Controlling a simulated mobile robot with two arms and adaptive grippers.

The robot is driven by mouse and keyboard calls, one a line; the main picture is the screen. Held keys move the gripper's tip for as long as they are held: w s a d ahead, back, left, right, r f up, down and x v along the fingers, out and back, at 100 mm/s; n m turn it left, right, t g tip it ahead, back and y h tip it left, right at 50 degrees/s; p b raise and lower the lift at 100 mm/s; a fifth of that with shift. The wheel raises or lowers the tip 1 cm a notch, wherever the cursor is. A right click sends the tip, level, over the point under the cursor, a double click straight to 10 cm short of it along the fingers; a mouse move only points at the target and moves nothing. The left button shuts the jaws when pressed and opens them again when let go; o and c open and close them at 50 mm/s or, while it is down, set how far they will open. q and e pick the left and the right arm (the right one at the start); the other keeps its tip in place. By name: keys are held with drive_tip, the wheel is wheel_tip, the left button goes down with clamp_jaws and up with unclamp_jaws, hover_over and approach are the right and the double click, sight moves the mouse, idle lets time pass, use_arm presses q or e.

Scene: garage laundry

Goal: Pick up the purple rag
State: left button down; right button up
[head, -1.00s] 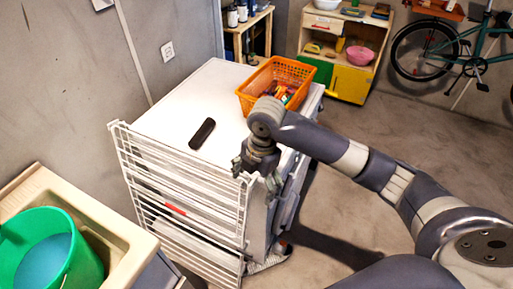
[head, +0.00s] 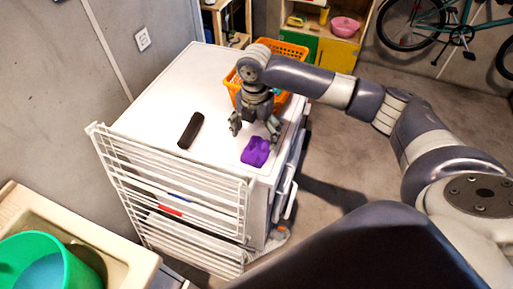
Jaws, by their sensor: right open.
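The purple rag (head: 255,151) lies crumpled on the white top of the machine (head: 172,92), near its front right corner. My right gripper (head: 254,134) points down just behind the rag, with its fingers spread apart and empty. In this view its fingertips are close to the rag's far edge; I cannot tell whether they touch it. My left gripper is not in view.
A dark oblong object (head: 190,130) lies on the machine top to the left. An orange basket (head: 290,50) stands behind my right gripper. A white drying rack (head: 170,190) leans along the machine's front. A green bucket (head: 35,262) sits at lower left.

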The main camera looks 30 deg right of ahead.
sight(257, 142)
drive_tip(key=f, duration=0.1)
drive_tip(key=f+p, duration=0.1)
drive_tip(key=f, duration=0.2)
drive_tip(key=shift+s+d+f, duration=0.25)
drive_tip(key=shift+d, duration=0.05)
drive_tip(key=shift+f, duration=0.4)
drive_tip(key=shift+w, duration=0.15)
drive_tip(key=shift+c, duration=0.6)
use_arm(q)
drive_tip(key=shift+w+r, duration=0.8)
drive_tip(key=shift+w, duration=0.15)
use_arm(e)
drive_tip(key=c, duration=1)
